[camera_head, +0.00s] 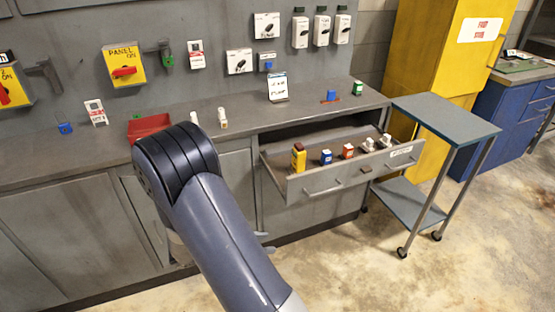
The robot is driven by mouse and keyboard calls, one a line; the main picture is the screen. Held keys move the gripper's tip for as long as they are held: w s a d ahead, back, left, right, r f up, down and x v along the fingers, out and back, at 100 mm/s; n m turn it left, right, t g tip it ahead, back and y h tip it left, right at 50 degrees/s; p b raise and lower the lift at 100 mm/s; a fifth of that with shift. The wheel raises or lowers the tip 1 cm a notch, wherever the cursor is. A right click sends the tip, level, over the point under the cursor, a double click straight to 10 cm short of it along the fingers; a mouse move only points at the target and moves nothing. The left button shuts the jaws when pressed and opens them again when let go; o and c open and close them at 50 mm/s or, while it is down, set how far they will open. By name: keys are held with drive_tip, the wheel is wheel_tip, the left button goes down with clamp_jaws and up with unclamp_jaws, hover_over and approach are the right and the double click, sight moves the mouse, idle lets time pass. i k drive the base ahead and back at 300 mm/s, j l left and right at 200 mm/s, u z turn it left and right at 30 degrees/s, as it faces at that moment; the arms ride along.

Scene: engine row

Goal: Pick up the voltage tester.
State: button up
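A yellow upright device with a dark red top (298,160) stands at the left end of the open drawer (325,182). It looks most like the voltage tester, but no label on it is readable. It stands apart from the small items to its right. My arm crosses the lower middle of the view, left of the drawer. My gripper is hidden behind my own arm, so its fingers and anything in them do not show.
In the drawer are a blue block (326,157), a red-and-white block (348,151) and pale pieces (369,145). A wheeled cart (445,117) stands right of it. The grey counter (240,120) holds a red tray (149,126) and small items. Open floor lies in front.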

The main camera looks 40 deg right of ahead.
sight(299, 154)
drive_tip(key=u, duration=0.45)
drive_tip(key=l+u, duration=0.1)
drive_tip(key=u, duration=0.35)
drive_tip(key=l+u, duration=0.1)
drive_tip(key=u, duration=0.35)
drive_tip(key=l+u, duration=0.1)
drive_tip(key=u, duration=0.75)
drive_tip(key=l+u, duration=0.15)
drive_tip(key=u, duration=0.75)
drive_tip(key=l+u, duration=0.1)
drive_tip(key=u, duration=0.35)
drive_tip(key=k+l+u, duration=0.1)
drive_tip(key=u, duration=0.2)
drive_tip(key=k+u, duration=0.35)
drive_tip(key=k+z, duration=0.1)
drive_tip(key=z, duration=0.25)
drive_tip(key=l+z, duration=0.1)
drive_tip(key=z, duration=0.25)
drive_tip(key=k+l+z, duration=0.1)
drive_tip(key=z, duration=0.7)
drive_tip(key=l+z, duration=0.1)
drive_tip(key=z, duration=0.35)
drive_tip(key=l+z, duration=0.1)
drive_tip(key=z, duration=0.35)
drive_tip(key=l+z, duration=0.1)
drive_tip(key=z, duration=0.85)
drive_tip(key=l+z, duration=0.15)
drive_tip(key=z, duration=0.75)
